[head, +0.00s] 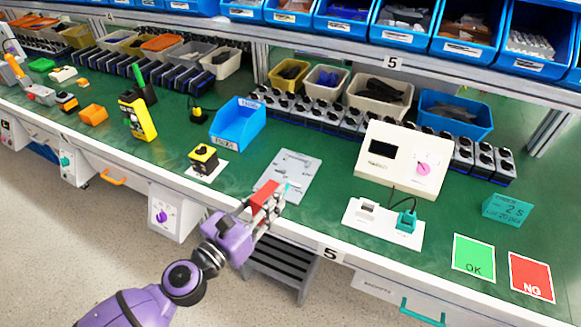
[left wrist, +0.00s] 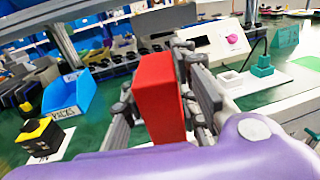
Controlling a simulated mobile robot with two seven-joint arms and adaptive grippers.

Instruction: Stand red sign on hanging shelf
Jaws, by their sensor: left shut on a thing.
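My left gripper (head: 268,208) is shut on the red sign (head: 261,194), a red block-like piece. In the left wrist view the red sign (left wrist: 160,97) stands roughly upright between the grey fingers, its lower part hidden by my wrist. The gripper is over the table's front edge, in front of a grey metal plate (head: 293,172). A grey slatted shelf (head: 278,268) hangs below that edge, just right of and below the gripper. My right gripper is not in view.
A yellow-black button box (head: 203,158) and a blue bin (head: 238,124) stand left of the plate. A white device (head: 403,160) and a white socket board (head: 383,223) stand right. Blue bins (head: 464,32) line the upper rack. Green table (head: 328,205) shows bare right of the plate.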

